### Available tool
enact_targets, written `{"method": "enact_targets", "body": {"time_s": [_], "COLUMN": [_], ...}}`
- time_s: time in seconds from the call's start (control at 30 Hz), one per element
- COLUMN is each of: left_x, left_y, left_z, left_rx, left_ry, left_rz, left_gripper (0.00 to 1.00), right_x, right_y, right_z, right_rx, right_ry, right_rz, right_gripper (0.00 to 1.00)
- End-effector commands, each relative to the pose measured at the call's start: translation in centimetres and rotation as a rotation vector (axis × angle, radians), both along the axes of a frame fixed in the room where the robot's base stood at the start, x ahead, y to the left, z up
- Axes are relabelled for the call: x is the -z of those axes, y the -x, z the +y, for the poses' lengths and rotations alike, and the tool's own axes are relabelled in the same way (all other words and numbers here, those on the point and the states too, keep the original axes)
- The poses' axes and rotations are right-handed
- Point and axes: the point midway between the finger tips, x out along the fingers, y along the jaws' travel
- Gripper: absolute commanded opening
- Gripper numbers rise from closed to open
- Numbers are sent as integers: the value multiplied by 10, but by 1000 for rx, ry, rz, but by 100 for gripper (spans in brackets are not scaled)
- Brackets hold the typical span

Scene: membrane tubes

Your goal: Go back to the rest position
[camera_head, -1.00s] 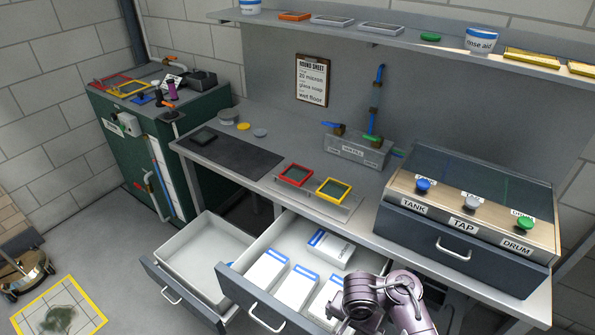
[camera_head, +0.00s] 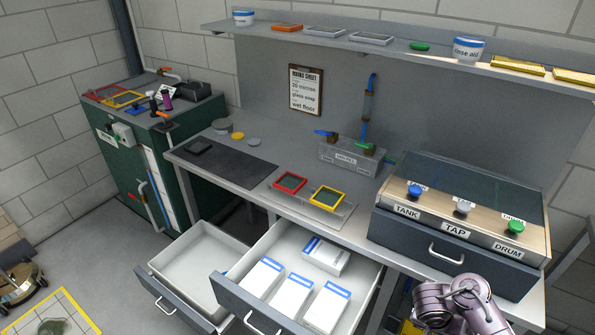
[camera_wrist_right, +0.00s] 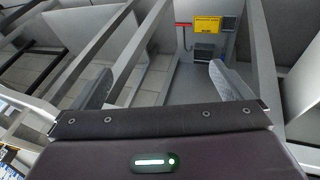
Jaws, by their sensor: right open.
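My right arm comes in at the bottom right of the head view, in front of the bench; its gripper fingers are not clear there. In the right wrist view my right gripper (camera_wrist_right: 160,88) is open, with its two fingers wide apart and nothing between them. Beyond the fingers are grey frame bars and floor. My left gripper is not in view.
Two drawers stand open below the bench: an empty one (camera_head: 161,270) on the left and one (camera_head: 262,245) holding several white-and-blue boxes. The closed drawer (camera_head: 443,249) under the TANK, TAP, DRUM panel is close to my right arm. Open floor lies left.

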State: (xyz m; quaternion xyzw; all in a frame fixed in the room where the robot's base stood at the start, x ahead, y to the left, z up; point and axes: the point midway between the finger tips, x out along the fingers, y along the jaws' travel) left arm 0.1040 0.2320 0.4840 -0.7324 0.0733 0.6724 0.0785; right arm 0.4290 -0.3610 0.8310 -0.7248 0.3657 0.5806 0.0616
Motion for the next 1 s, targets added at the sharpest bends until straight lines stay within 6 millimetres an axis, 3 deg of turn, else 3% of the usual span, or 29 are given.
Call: {"method": "enact_targets", "body": {"time_s": [0.03,0.13,0.2,0.37,0.57,0.7,0.8,1.0], "left_x": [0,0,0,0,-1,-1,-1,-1], "left_y": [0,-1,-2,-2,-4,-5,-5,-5], "left_z": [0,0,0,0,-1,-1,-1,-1], "left_rx": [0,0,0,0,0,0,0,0], "left_ry": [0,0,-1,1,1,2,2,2], "left_rz": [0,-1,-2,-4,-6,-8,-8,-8], "left_gripper": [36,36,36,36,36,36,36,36], "right_x": [-7,-22,17,79,165,219,241,249], "right_y": [1,2,21,54,110,163,202,281], "right_z": [-25,-67,-57,-57,-80,-124,-164,-244], "right_rx": [6,16,-9,-77,-222,-397,-541,-844], "right_ry": [47,128,37,-117,-269,-264,-191,35], "right_rz": [-1,0,91,212,275,271,278,379], "right_gripper": [99,99,99,99,99,99,99,99]}}
